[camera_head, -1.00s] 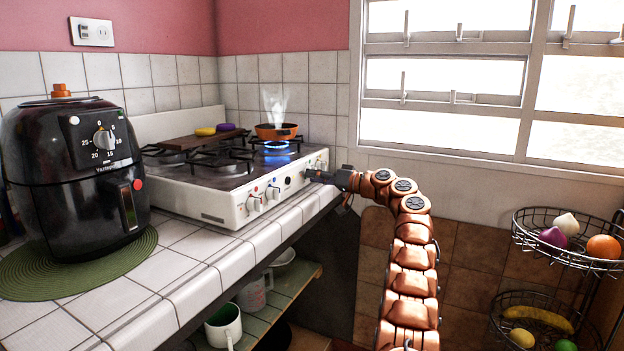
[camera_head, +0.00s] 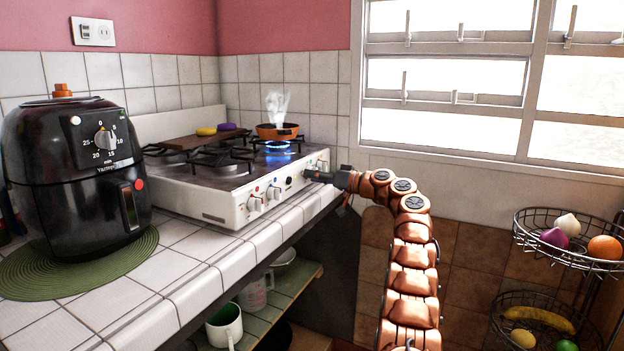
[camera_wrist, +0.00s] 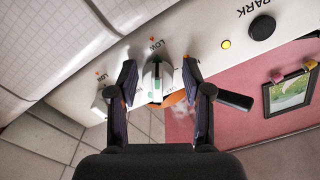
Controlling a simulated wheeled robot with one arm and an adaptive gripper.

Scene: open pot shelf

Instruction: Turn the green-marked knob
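The green-marked knob (camera_wrist: 157,80) is white with a green stripe and shows in the wrist view on the white front panel of the stove (camera_head: 215,200). My gripper (camera_wrist: 160,72) is open, with one dark finger on each side of the knob. Small gaps show between the knob and both fingers.
Other white knobs (camera_head: 254,203) and a black button (camera_wrist: 262,27) are on the panel. A steaming orange pan (camera_head: 276,131) stands over a blue flame. An air fryer (camera_head: 75,170) is on the counter at left. A wire fruit basket (camera_head: 568,262) is at right.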

